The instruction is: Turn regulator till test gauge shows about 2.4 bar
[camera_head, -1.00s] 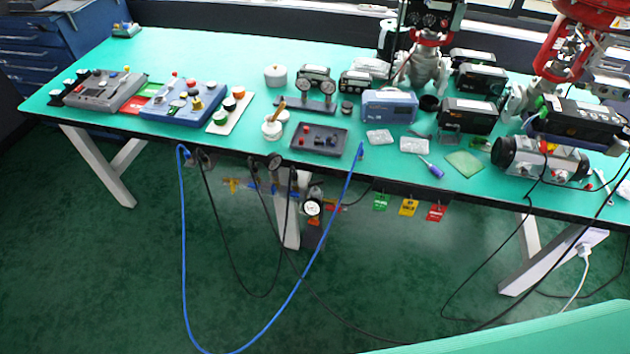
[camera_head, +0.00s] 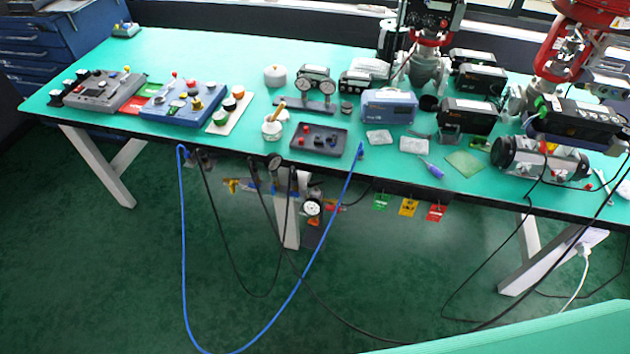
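A small round gauge with a white face (camera_head: 313,208) hangs below the bench's front edge, on a fitting with a dark lower body; this looks like the regulator, but I cannot be sure. Another small gauge (camera_head: 274,161) sits at the bench edge to its upper left. A stand on the bench top carries two round gauges, a left one (camera_head: 301,87) and a right one (camera_head: 327,87). I cannot tell which is the test gauge, and every dial is too small to read. Neither of my grippers is in view.
The green bench top (camera_head: 200,50) is crowded with instruments, control boxes and valves. A blue hose (camera_head: 184,250) and black cables loop below its front edge to the floor. Green, yellow and red tags (camera_head: 409,207) hang from the edge. The floor at left is clear.

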